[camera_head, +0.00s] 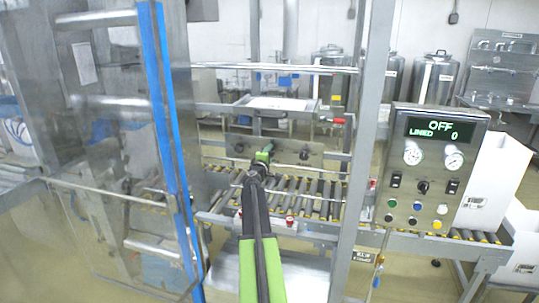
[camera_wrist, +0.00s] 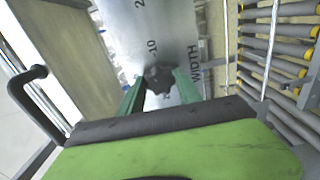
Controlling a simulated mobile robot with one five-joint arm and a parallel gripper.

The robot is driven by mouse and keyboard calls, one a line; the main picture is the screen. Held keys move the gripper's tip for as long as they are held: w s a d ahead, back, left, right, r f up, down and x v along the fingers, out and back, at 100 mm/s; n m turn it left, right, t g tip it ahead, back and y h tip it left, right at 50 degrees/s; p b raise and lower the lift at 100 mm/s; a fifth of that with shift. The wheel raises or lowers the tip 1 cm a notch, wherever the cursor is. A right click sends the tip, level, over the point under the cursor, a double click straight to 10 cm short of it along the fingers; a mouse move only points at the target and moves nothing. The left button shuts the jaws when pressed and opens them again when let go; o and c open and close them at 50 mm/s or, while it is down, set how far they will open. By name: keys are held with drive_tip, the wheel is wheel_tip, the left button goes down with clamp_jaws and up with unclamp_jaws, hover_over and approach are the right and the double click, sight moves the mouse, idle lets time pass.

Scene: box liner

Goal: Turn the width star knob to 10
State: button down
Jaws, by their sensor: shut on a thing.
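The dark star knob (camera_wrist: 160,77) shows in the wrist view in front of a metal scale plate (camera_wrist: 150,25). The plate carries the printed word WIDTH and the mark 10 just above the knob in the picture. My gripper (camera_wrist: 158,86) has its two green fingers on either side of the knob, shut on it. No clear pointer on the knob can be made out. In the head view my gripper (camera_head: 263,156) is at the metal plate (camera_head: 285,147) over the conveyor, and the arm hides the held knob.
A roller conveyor (camera_head: 318,195) runs below the plate; its rollers also show at right in the wrist view (camera_wrist: 285,50). A control panel (camera_head: 434,165) reading OFF, LINED 0 stands right. A grey post (camera_head: 362,150) and a blue-edged glass panel (camera_head: 165,130) flank the arm.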

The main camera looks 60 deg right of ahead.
drive_tip(key=shift+a+m, duration=0.1)
drive_tip(key=shift+m, duration=3.6)
drive_tip(key=c, duration=0.8)
unclamp_jaws()
drive_tip(key=shift+c, duration=0.2)
drive_tip(key=v, duration=1.7)
drive_tip(key=shift+a, duration=0.15)
